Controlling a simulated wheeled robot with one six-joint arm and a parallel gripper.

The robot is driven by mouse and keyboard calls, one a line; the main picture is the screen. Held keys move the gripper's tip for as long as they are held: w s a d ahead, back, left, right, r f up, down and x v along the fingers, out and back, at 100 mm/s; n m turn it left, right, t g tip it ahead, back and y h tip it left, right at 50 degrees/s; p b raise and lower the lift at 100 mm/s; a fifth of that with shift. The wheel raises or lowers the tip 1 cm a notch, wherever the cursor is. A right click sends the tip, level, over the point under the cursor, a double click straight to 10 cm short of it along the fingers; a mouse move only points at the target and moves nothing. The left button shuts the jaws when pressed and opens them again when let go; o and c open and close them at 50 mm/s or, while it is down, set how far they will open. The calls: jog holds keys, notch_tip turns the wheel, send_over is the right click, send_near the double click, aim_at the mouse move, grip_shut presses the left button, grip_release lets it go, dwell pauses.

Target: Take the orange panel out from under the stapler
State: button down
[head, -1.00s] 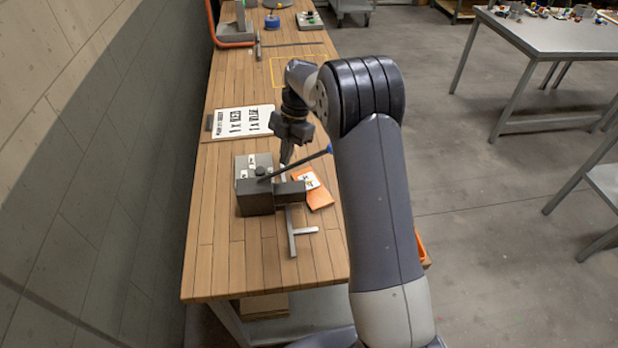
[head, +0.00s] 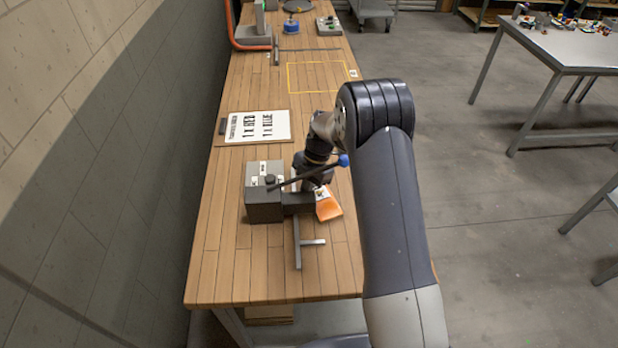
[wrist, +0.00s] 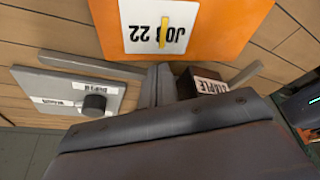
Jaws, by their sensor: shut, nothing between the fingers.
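The orange panel (head: 330,209) lies at the right of the stapler in the head view. Its upper part is hidden by my gripper. In the wrist view the panel (wrist: 238,28) fills the top, with a white "JOB 22" label crossed by a yellow strip. The stapler (head: 263,208) is a grey block with a dark arm reaching right towards the panel and a lever ending in a blue knob. How far the panel runs under that arm is hidden. My gripper (head: 316,186) is shut and empty, low over the panel, behind the lever; contact cannot be told.
A T-shaped grey bar (head: 298,250) lies in front of the stapler. A white sign (head: 257,126) lies behind it, with a yellow outlined area (head: 318,77) further back. The wooden table (head: 235,270) is clear at the front left; a wall runs along the left.

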jog(key=shift+s+f, duration=0.1)
jog(key=shift+f, duration=0.1)
jog(key=shift+w+d+f+b, duration=0.15)
jog(key=shift+w+d+b, duration=0.05)
jog(key=shift+w+b, duration=0.1)
jog(key=w+d+b, duration=0.1)
jog(key=w+d, duration=0.1)
jog(key=w+d+b, duration=0.1)
jog(key=w+d, duration=0.1)
jog(key=d, duration=0.1)
jog(key=w+d+b, duration=0.1)
jog(key=d+b, duration=0.1)
jog(key=shift+w+d, duration=0.15)
jog(key=shift+w, duration=0.25)
jog(key=shift+r, duration=0.2)
jog(key=b+v, duration=0.1)
jog(key=v, duration=0.9)
jog(key=shift+r, duration=0.35)
